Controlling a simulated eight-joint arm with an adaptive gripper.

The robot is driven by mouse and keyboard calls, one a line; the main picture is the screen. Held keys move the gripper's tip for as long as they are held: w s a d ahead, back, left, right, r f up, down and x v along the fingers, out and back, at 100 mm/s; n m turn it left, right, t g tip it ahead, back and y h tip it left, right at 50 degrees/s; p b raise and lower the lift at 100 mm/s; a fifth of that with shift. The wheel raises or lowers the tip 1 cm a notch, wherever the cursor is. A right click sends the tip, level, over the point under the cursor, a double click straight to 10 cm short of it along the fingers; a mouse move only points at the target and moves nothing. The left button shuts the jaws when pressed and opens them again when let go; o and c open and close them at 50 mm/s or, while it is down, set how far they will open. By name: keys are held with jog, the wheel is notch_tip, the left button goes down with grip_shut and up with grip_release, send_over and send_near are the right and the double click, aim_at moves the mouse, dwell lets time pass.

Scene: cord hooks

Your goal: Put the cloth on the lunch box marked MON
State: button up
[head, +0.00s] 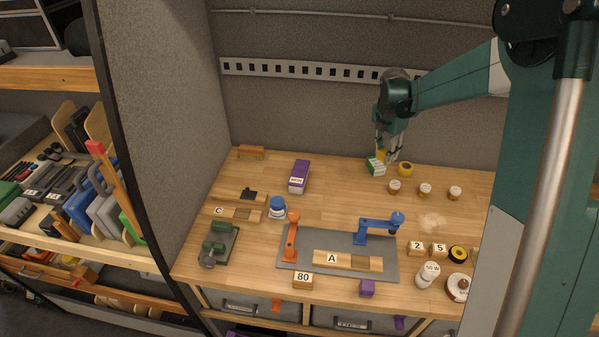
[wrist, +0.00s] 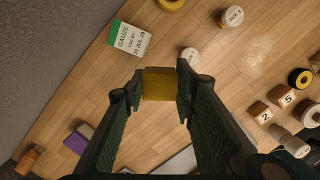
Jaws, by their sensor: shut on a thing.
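My gripper (head: 386,153) is shut on a folded yellow cloth (wrist: 159,84), held between its fingertips in the wrist view. In the head view the cloth (head: 381,155) shows as a small yellow patch, partly hidden by the fingers, close to the gauze box at the back of the bench. The lunch box (head: 299,176) is purple with a white label that appears to read MON. It stands on the bench left of my gripper, with nothing on it. Its purple side also shows at the lower left of the wrist view (wrist: 77,142), partly hidden by a finger.
The green-and-white gauze box (head: 375,167) and a yellow roll (head: 405,169) stand near my gripper. Several round-topped pieces (head: 425,189) stand to the right. A grey mat (head: 293,262) with orange and blue hooks lies in front. Bench between gauze and lunch box is clear.

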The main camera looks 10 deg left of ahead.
jog(key=s+a+r+n, duration=0.1)
jog(key=a+n, duration=0.1)
jog(key=a, duration=1.3)
jog(key=s+a+r+n, duration=0.1)
jog(key=a+n, duration=0.1)
jog(key=a, duration=1.4)
jog(key=shift+s+a+r+n+y, duration=0.15)
jog(key=shift+s+a+n+y, duration=0.15)
jog(key=shift+s+n, duration=0.1)
send_over(300, 170)
jog(key=shift+s+a+f, duration=0.1)
jog(key=shift+s+f, duration=0.05)
jog(key=shift+f, duration=1.45)
jog(key=shift+s+f, duration=0.15)
jog(key=shift+f, duration=1.4)
jog(key=shift+f, duration=1.85)
jog(key=shift+f, duration=0.2)
jog(key=o, duration=0.9)
